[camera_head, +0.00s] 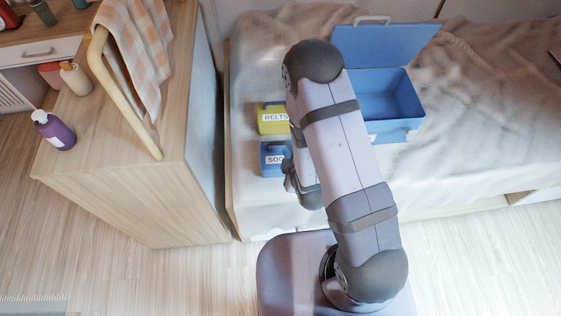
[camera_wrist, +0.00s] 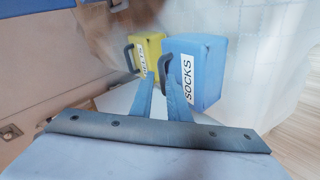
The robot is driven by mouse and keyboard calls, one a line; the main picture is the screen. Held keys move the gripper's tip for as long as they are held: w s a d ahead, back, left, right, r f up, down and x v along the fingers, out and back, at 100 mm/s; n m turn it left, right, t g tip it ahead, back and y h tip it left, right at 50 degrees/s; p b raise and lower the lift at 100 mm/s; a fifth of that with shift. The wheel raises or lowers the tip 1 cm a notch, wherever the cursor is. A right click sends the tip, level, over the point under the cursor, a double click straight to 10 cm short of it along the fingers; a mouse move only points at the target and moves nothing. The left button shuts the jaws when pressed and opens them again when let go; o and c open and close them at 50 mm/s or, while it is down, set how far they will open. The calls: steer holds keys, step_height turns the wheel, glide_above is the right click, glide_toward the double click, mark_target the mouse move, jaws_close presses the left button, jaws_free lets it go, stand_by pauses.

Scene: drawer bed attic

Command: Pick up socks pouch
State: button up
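The blue socks pouch (camera_head: 272,169), with a white label and a handle, lies on the bed near its left front edge, partly hidden by my arm. In the wrist view the pouch (camera_wrist: 208,62) lies just beyond my fingers, its label reading SOCKS and its dark handle facing me. My gripper (camera_wrist: 161,84) is open, its two fingertips apart beside the handle. I cannot tell whether the handle is between them or touched. In the head view my gripper (camera_head: 290,180) is right of the pouch and mostly hidden by my arm.
A yellow belts pouch (camera_head: 273,120) lies just behind the socks pouch; it also shows in the wrist view (camera_wrist: 151,50). An open blue box (camera_head: 388,98) stands on the bed (camera_head: 480,110) at right. A wooden cabinet (camera_head: 120,190) with a towel rail stands left.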

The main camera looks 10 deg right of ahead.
mark_target(282, 154)
steer(key=shift+s+a+f+n+t+b, duration=0.15)
steer(key=shift+s+f+n+t+b, duration=0.15)
steer(key=shift+f+n, duration=0.2)
steer(key=shift+s+a+f+n+t+b, duration=0.15)
steer(key=shift+s+f+n+t+b, duration=0.1)
steer(key=shift+f+n+t, duration=0.25)
steer(key=shift+s+a+r+n+t+y, duration=0.2)
steer(key=shift+s+n+t+y, duration=0.2)
steer(key=shift+n, duration=0.4)
steer(key=shift+s+r+n, duration=0.1)
steer(key=shift+r+n, duration=0.05)
steer(key=shift+n, duration=0.15)
steer(key=shift+x, duration=2.55)
steer(key=shift+r, duration=0.1)
jaws_close()
